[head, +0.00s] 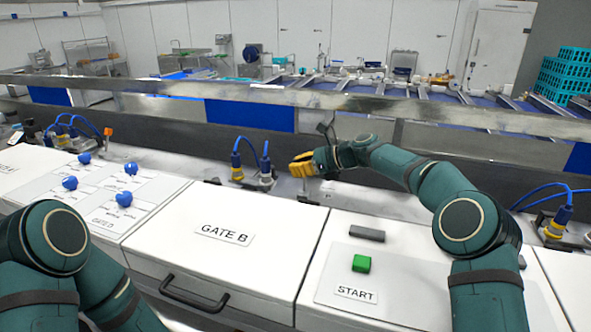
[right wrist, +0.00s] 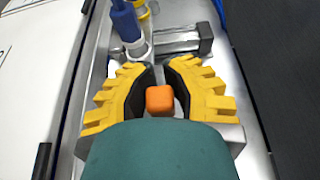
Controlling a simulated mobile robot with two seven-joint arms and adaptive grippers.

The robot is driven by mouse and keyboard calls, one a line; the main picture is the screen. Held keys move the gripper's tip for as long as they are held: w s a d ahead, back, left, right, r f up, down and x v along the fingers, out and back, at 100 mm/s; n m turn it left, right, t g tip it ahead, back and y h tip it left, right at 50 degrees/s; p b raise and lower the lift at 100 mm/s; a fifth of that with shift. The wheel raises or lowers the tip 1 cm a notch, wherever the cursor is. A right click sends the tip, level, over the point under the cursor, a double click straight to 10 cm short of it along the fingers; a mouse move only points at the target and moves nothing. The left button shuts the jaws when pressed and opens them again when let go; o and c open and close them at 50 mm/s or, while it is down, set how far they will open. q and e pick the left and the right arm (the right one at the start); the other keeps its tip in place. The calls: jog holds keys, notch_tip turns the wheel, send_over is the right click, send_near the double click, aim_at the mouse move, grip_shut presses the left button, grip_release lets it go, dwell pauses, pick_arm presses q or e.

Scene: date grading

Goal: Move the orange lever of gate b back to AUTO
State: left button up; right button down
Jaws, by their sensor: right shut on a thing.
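The orange lever (right wrist: 160,101) shows in the right wrist view as a block-shaped orange knob between the two yellow fingers. My right gripper (right wrist: 160,76) is closed around it, one finger on each side. In the head view the right gripper (head: 308,166) is behind the GATE B cabinet, near its right rear corner, and its fingers hide the lever. The GATE B label (head: 224,234) is on the white cabinet top. No AUTO mark is readable. Part of my left arm is at the lower left of the head view; its gripper is out of view.
Blue cable connectors (head: 252,162) stand behind the cabinet, left of the right gripper. A metal rail (head: 350,102) crosses behind. A green START button (head: 361,263) is on the right panel, blue knobs (head: 124,198) on the left panel. Another orange lever (head: 108,132) stands farther left.

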jog(key=shift+w+d, duration=0.1)
jog(key=shift+d, duration=0.2)
jog(key=c, duration=1.1)
grip_release()
jog(key=shift+c, duration=0.2)
jog(key=o, duration=0.3)
jog(key=shift+d, duration=0.2)
jog(key=shift+a, duration=0.2)
jog(key=v, duration=1.2)
jog(key=shift+d, duration=0.15)
